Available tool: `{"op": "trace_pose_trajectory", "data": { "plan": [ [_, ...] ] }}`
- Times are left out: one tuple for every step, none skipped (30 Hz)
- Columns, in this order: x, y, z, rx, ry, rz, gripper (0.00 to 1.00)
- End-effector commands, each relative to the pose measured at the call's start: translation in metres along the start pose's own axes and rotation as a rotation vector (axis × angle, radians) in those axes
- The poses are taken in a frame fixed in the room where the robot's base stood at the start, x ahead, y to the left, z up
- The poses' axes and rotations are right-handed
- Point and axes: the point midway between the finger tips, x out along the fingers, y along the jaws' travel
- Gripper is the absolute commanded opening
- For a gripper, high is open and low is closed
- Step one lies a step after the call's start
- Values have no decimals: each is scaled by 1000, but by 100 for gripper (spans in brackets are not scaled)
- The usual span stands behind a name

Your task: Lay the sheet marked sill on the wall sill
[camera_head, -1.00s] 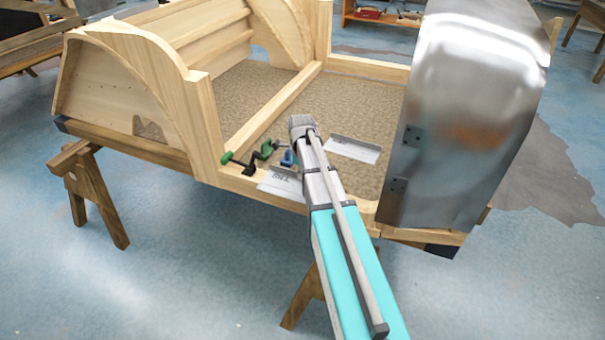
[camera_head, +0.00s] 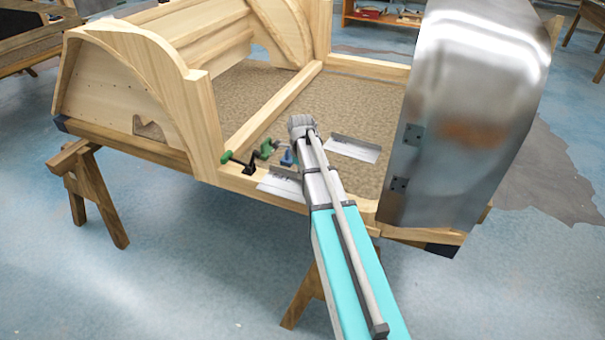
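A thin pale metal sheet (camera_head: 279,182) is at the wooden wall sill (camera_head: 240,184) on the near side of the body frame. Its right end passes behind my arm, and faint marks on it are too small to read now. Whether it rests on the sill or is held just above it, I cannot tell. A second pale sheet (camera_head: 352,149) with a raised back edge lies on the brown floor panel, right of my arm. My arm's end (camera_head: 302,126) is over the near part of the frame. The gripper's fingers are hidden behind my arm.
A green-handled black clamp (camera_head: 240,162) stands at the sill, left of the near sheet. More green (camera_head: 267,148) and blue (camera_head: 287,158) clamp-like parts are close to my arm. A tall curved metal panel (camera_head: 465,120) stands on the right. The brown floor panel (camera_head: 375,110) is mostly clear.

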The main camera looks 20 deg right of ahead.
Motion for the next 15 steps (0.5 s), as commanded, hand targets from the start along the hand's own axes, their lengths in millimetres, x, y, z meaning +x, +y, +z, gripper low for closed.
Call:
{"op": "trace_pose_trajectory", "data": {
  "plan": [
    [0, 0, 0, 0, 0, 0, 0],
    [0, 0, 0, 0, 0, 0, 0],
    [0, 0, 0, 0, 0, 0, 0],
    [0, 0, 0, 0, 0, 0, 0],
    [0, 0, 0, 0, 0, 0, 0],
    [0, 0, 0, 0, 0, 0, 0],
    [0, 0, 0, 0, 0, 0, 0],
    [0, 0, 0, 0, 0, 0, 0],
    [0, 0, 0, 0, 0, 0, 0],
    [0, 0, 0, 0, 0, 0, 7],
    [0, 0, 0, 0, 0, 0, 13],
    [0, 0, 0, 0, 0, 0, 20],
    [0, 0, 0, 0, 0, 0, 26],
    [0, 0, 0, 0, 0, 0, 31],
    [0, 0, 0, 0, 0, 0, 39]
  ]
}}
